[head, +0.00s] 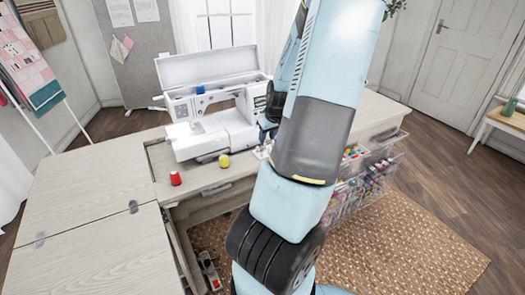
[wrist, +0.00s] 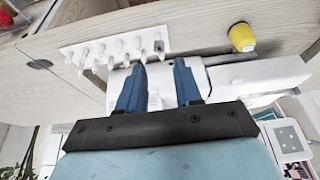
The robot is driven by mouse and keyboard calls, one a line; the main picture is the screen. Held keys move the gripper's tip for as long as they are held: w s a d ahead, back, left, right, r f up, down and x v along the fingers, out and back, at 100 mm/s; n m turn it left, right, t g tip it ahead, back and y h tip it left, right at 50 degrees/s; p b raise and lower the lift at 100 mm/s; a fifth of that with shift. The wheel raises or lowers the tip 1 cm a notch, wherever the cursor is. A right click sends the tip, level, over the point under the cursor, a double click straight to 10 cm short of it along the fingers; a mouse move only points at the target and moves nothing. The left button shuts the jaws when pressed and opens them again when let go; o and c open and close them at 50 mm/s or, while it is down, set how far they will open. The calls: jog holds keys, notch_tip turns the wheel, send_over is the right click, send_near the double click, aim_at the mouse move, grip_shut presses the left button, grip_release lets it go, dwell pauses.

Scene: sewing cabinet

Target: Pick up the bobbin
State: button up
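A small grey piece (wrist: 159,46), which looks like the bobbin, sits at the right end of a white peg rack (wrist: 100,45) in the wrist view. My gripper (wrist: 160,64) is open, with its two blue fingers apart and nothing visible between them. In that picture the fingertips lie just below the grey piece, one to each side; I cannot tell the depth gap. In the head view the rack (head: 262,152) shows partly beside my arm, and the bobbin cannot be made out there.
A yellow spool (wrist: 242,38) stands near the rack, also visible in the head view (head: 224,161). A red spool (head: 175,178) stands farther left. The white sewing machine (head: 212,132) is beside my arm. The cabinet top at left (head: 85,190) is clear. Clear bins (head: 365,180) hang at right.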

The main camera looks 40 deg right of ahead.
aim_at(262, 149)
jog(key=shift+w+d+x, duration=0.1)
jog(key=shift+w+x, duration=0.1)
jog(key=shift+x, duration=1.55)
jog(key=shift+w+d+x, duration=0.1)
jog(key=shift+w+x, duration=0.05)
jog(key=shift+x, duration=1.55)
jog(key=shift+w+d+f, duration=0.15)
jog(key=shift+w+f, duration=0.15)
jog(key=shift+f, duration=0.35)
grip_shut()
